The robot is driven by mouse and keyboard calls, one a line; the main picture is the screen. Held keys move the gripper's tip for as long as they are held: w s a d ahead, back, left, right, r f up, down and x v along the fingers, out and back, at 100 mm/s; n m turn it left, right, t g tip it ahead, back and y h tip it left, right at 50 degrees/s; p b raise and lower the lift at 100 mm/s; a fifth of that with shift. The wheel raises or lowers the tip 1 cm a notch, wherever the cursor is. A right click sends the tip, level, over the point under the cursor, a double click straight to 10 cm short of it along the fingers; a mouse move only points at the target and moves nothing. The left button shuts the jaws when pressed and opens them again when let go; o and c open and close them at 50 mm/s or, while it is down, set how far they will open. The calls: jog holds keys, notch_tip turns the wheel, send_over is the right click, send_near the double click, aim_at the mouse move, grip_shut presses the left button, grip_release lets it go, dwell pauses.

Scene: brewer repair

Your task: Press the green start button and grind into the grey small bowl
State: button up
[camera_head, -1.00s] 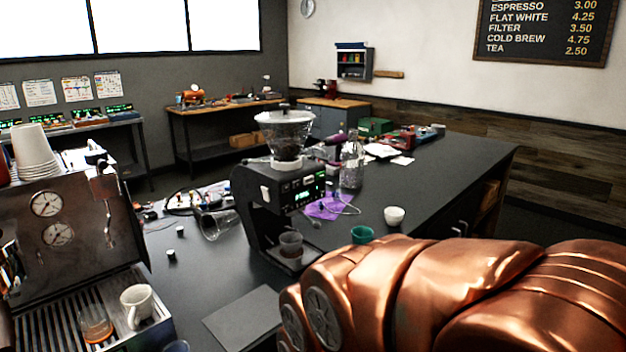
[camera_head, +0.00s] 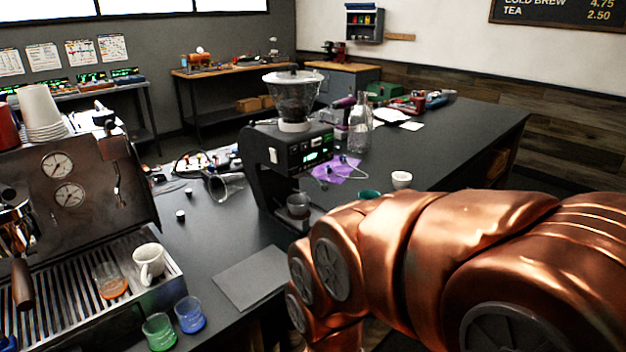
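The black grinder (camera_head: 262,165) stands on the dark counter, with a clear hopper (camera_head: 292,97) on top. Its front panel has a lit green display (camera_head: 318,156) and small controls. I cannot tell which of these is the green start button. A small greyish cup or bowl (camera_head: 298,204) sits under the grinder's spout. I cannot tell for sure that it is the grey small bowl. A small white bowl (camera_head: 401,179) and a teal bowl (camera_head: 369,194) stand to the right, the teal one partly hidden by my copper arm. My gripper is out of view.
The espresso machine (camera_head: 75,190) stands at left, with a white mug (camera_head: 148,262) on its tray. Green (camera_head: 159,332) and blue (camera_head: 189,314) glasses stand near the front. A flat grey mat (camera_head: 250,277) lies in front.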

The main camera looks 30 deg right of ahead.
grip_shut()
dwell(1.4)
